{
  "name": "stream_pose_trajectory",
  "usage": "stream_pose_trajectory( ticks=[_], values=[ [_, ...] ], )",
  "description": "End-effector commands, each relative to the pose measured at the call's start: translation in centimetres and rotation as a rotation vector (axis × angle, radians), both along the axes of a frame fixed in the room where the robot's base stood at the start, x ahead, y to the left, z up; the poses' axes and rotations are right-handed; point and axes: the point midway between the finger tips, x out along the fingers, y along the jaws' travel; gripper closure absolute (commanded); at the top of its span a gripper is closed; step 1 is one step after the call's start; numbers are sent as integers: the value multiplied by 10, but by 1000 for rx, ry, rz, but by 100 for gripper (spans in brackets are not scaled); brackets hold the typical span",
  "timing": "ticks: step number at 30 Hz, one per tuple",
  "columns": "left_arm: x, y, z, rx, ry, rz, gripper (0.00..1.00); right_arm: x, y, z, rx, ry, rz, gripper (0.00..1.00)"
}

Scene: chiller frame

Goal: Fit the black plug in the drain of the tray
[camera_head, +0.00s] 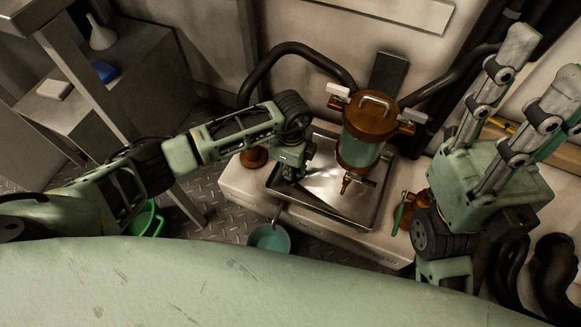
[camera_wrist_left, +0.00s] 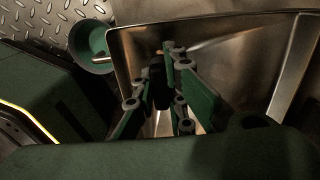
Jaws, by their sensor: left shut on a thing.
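The metal tray (camera_head: 372,213) lies under the copper-coloured vessel, and its shiny wall fills much of the left wrist view (camera_wrist_left: 262,32). My left gripper (camera_head: 290,177) is lowered over the left part of the tray. In the left wrist view its green fingers (camera_wrist_left: 172,92) are shut on a dark thing, the black plug (camera_wrist_left: 157,82), at the tray's near left corner. The plug's lower end is hard to make out. The drain is not distinguishable and may be hidden by the gripper. My right gripper (camera_head: 545,72) is raised at the right, fingers apart and empty.
The copper vessel (camera_head: 370,122) with a tap hangs over the tray's middle. A green bucket (camera_head: 269,238) stands below the tray's front edge; another green container (camera_head: 148,220) is further left. A black hose (camera_head: 300,50) curves behind. A valve with a green handle (camera_head: 401,215) is right of the tray.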

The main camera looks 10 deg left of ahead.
Motion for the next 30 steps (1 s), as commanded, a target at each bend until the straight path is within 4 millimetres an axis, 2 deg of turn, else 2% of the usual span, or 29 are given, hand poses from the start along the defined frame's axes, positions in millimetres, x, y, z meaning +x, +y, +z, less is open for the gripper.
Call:
stream_pose_trajectory(
  ticks=[7,30],
  values=[
    [0,0,-6,0,0,0,100,1,2,-3,-12,-1,3,60],
    [0,0,-25,-1,0,0,100,1,1,6,-3,-45,-2,60]
  ],
)
